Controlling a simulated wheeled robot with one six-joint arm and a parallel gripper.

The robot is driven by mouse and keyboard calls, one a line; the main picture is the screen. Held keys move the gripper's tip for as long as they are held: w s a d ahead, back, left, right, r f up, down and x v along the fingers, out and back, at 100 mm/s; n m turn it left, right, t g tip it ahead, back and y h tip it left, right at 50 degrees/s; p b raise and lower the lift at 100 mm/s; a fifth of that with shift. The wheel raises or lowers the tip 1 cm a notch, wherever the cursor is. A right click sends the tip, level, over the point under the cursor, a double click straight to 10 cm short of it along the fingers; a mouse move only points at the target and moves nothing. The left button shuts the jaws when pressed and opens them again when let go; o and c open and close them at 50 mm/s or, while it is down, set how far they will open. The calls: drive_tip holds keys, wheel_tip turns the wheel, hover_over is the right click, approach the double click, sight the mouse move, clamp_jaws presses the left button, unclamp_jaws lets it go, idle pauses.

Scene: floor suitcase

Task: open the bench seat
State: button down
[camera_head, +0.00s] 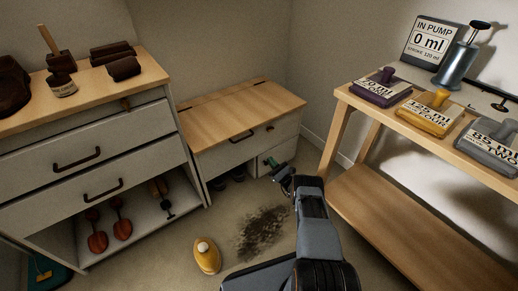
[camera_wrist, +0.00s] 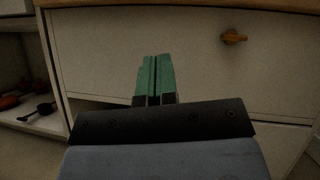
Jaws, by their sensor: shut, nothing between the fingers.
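The bench seat (camera_head: 235,108) is a pale box with a wooden lid, standing against the back wall between the drawer cabinet and the side table. Its lid lies flat and closed, with a seam near the back. My gripper (camera_head: 275,168) is in front of the bench, below lid height. Its green fingers (camera_wrist: 154,78) are together and empty, pointing at the front panel, left of and below the turn-piece.
A drawer cabinet (camera_head: 90,155) with brushes and blocks on top stands left. A wooden side table (camera_head: 440,125) with labelled blocks and a pump (camera_head: 457,62) stands right.

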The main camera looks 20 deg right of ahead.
sight(253, 133)
drive_tip(key=s+r+b+x, duration=0.1)
drive_tip(key=r+x, duration=0.1)
drive_tip(key=x, duration=0.9)
drive_tip(key=shift+w+r+m+t+h+b, duration=0.2)
drive_tip(key=shift+m+t+h+b, duration=0.1)
drive_tip(key=shift+b, duration=0.1)
drive_tip(key=shift+d, duration=0.1)
